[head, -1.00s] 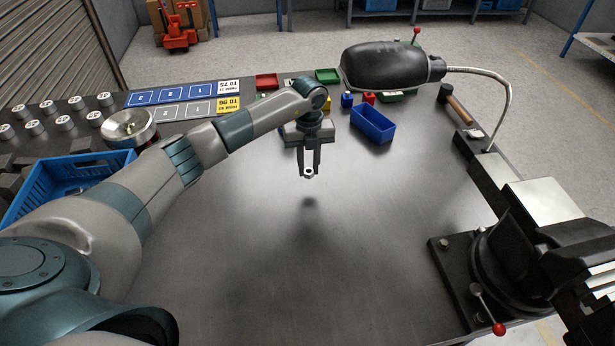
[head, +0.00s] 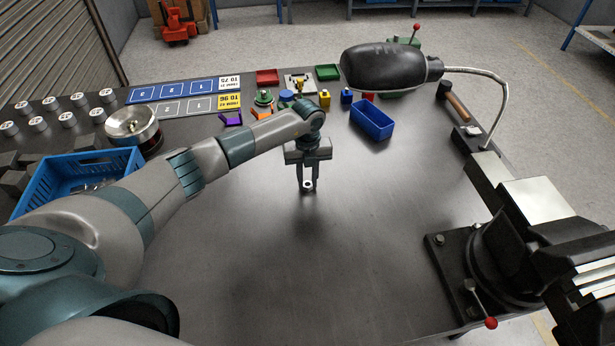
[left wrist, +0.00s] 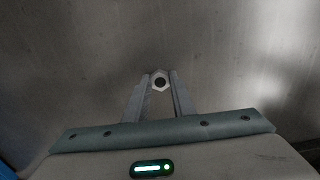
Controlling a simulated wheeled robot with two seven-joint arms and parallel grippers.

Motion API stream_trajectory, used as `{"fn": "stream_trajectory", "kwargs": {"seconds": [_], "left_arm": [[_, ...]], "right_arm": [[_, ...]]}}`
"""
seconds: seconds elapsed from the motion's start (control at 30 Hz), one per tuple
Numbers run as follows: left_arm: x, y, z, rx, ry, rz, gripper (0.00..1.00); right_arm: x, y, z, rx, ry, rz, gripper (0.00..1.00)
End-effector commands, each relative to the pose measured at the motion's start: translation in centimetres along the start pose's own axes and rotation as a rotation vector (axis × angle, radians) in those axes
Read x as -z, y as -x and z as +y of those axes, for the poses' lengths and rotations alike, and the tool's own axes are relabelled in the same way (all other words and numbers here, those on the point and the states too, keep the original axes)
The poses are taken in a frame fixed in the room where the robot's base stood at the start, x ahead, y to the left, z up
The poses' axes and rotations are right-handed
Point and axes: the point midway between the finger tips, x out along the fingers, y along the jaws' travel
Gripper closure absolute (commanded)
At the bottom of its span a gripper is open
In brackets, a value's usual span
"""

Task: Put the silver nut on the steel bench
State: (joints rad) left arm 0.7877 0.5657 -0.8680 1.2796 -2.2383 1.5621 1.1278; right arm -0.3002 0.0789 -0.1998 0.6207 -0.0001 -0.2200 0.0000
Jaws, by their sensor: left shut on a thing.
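My left gripper (head: 308,185) is shut on the silver nut (head: 308,184), which sits between its fingertips. In the left wrist view the nut (left wrist: 160,81) shows as a small hexagon with a dark hole, held between the two fingers of the left gripper (left wrist: 160,88). The steel bench (head: 330,260) lies below, with its middle bare. The fingertips are low and close to the bench top; I cannot tell whether the nut touches it. My right gripper does not show.
A blue open bin (head: 372,119) stands beyond the gripper to the right. A blue crate (head: 75,180) and a round silver dish (head: 132,127) are at the left. A black vise (head: 510,265) is at the right edge. Small coloured parts and trays line the back.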

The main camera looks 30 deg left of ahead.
Motion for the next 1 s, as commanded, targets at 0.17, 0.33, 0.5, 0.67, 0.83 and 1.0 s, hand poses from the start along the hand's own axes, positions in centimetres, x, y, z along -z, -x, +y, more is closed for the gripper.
{"fn": "stream_trajectory", "kwargs": {"seconds": [0.17,0.33,0.5,0.67,0.83,1.0], "left_arm": [[0.01,-0.16,-0.01,0.000,-0.001,0.000,1.00],[0.00,-0.36,0.00,0.000,0.000,0.000,1.00],[0.00,-0.39,0.00,0.000,0.000,0.000,0.58],[0.00,-0.38,0.00,0.000,0.000,0.000,0.58],[0.00,-0.24,0.00,0.000,0.000,0.000,0.58],[-0.11,0.48,-0.04,0.002,0.000,-0.002,0.58]], "right_arm": [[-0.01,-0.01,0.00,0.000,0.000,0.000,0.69],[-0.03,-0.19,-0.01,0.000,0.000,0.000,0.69],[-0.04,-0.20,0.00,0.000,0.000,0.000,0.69],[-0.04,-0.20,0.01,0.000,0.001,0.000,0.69],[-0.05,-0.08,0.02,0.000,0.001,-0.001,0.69],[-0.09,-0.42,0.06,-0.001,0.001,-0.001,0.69]]}}
